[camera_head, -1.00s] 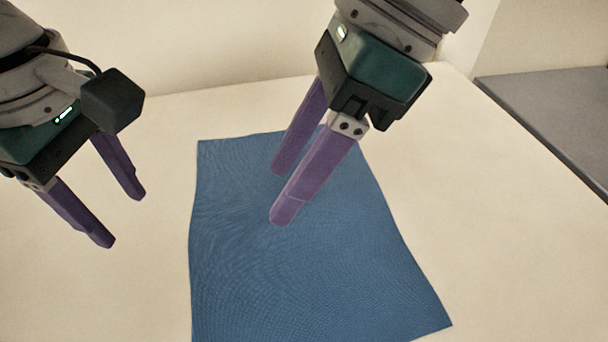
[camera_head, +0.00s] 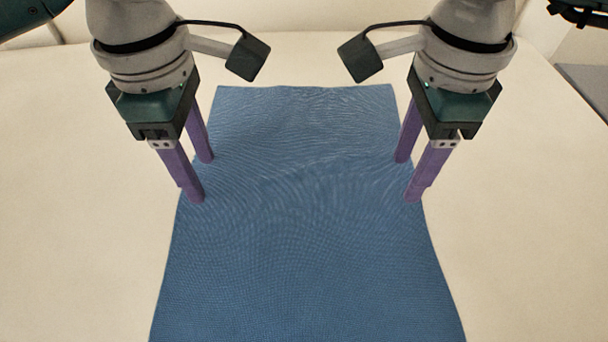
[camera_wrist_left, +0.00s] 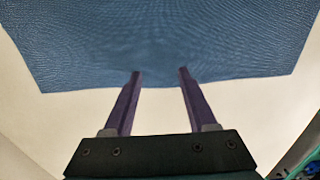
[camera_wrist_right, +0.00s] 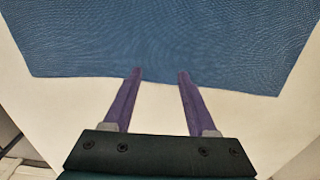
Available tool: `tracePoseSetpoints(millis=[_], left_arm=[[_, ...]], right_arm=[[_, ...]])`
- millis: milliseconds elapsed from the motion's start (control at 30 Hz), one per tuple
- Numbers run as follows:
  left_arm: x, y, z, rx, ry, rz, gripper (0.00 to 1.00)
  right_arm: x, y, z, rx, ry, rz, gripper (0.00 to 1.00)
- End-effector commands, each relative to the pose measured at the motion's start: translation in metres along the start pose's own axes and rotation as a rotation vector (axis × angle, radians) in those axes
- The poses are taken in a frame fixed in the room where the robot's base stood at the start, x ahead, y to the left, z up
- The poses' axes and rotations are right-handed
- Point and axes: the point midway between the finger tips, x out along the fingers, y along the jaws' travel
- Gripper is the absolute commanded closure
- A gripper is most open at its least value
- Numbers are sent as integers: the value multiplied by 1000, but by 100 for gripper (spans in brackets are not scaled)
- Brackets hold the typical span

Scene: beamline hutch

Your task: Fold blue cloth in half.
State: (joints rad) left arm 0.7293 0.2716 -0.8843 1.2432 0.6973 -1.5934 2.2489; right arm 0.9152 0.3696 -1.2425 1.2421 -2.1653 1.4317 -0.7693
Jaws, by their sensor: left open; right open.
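The blue cloth (camera_head: 300,240) lies spread flat on the pale table, its far edge straight and its near end running out of the bottom of the head view. My left gripper (camera_head: 203,180) is open, fingers down at the cloth's left edge. My right gripper (camera_head: 408,180) is open, fingers down at the right edge, opposite the left one. In the left wrist view the cloth (camera_wrist_left: 165,45) edge lies at the fingertips (camera_wrist_left: 160,71). The right wrist view likewise shows the cloth (camera_wrist_right: 160,40) edge at the fingertips (camera_wrist_right: 160,72). I cannot tell whether the tips touch the cloth.
The pale table (camera_head: 70,230) is bare on both sides of the cloth. A grey surface (camera_head: 588,85) shows at the far right, past the table's edge. A pale wall stands behind the table.

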Motion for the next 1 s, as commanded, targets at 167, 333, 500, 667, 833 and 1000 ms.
tracePoseSetpoints(millis=[167, 333, 500, 667, 833, 1000], left_arm=[[2, 0, 0, 0, 0, 0, 43], [3, 0, 0, 1, 0, 0, 43], [5, 0, 0, 0, 0, 0, 48], [5, 0, 0, 0, 1, -1, 57], [5, 0, 0, 0, 1, -1, 67], [5, -1, 0, 0, 1, -2, 76]], right_arm=[[2, 0, 0, 0, 0, 0, 43], [3, 0, 0, 0, -1, 1, 43], [4, 0, 0, 0, -1, 1, 48], [5, 0, 0, 1, -1, 1, 57], [5, 0, 0, 1, 0, 1, 67], [5, 0, 0, 1, 0, 1, 76]])
